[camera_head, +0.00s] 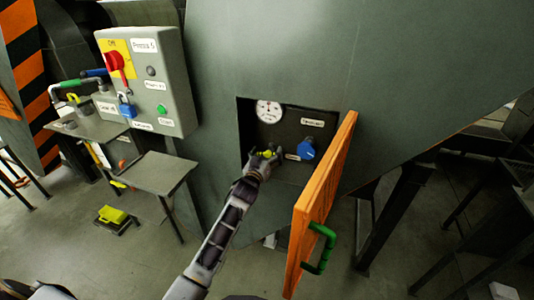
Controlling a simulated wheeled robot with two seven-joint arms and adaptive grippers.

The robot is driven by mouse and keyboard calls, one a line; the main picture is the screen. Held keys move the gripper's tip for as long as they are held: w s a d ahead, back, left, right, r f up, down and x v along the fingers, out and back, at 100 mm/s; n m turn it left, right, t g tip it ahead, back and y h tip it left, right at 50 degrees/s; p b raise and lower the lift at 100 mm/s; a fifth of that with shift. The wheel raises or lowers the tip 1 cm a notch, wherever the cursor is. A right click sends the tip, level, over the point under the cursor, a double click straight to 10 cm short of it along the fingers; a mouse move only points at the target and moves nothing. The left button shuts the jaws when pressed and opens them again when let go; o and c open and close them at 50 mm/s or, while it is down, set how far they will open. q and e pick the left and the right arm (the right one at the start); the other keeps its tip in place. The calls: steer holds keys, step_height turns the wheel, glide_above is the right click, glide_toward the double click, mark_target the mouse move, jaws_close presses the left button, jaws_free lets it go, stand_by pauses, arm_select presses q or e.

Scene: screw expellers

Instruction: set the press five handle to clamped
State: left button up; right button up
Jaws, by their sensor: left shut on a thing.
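My left gripper (264,162) reaches into a dark recess (288,126) in the large grey-green machine wall. It is shut on a small yellow part, probably a handle (267,154), mostly hidden by the fingers. A blue knob (306,149) sits just right of the gripper, apart from it. A round white gauge (269,112) is above. Small white labels in the recess are too small to read. A grey control box (172,100) labelled for press 5 is on the left, with a red switch (117,66). My right gripper is out of view.
An orange door (322,200) with a green handle (320,248) stands open right of the recess, close to my arm. Metal tables (160,174) stand at left. A yellow object (112,215) lies low at left. Dark supports (395,215) stand at right.

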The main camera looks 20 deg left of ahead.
arm_select(q)
steer(key=shift+r+m, duration=0.1)
steer(key=shift+m, duration=0.6)
steer(key=shift+m+p, duration=0.4)
steer(key=shift+m, duration=0.1)
steer(key=o, duration=0.9)
steer(key=shift+o, duration=0.2)
steer(key=shift+s, duration=0.95)
steer(key=s, duration=1)
steer(key=shift+a, duration=0.15)
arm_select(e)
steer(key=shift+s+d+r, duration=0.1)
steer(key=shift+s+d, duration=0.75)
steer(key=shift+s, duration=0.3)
arm_select(q)
steer(key=shift+m, duration=0.6)
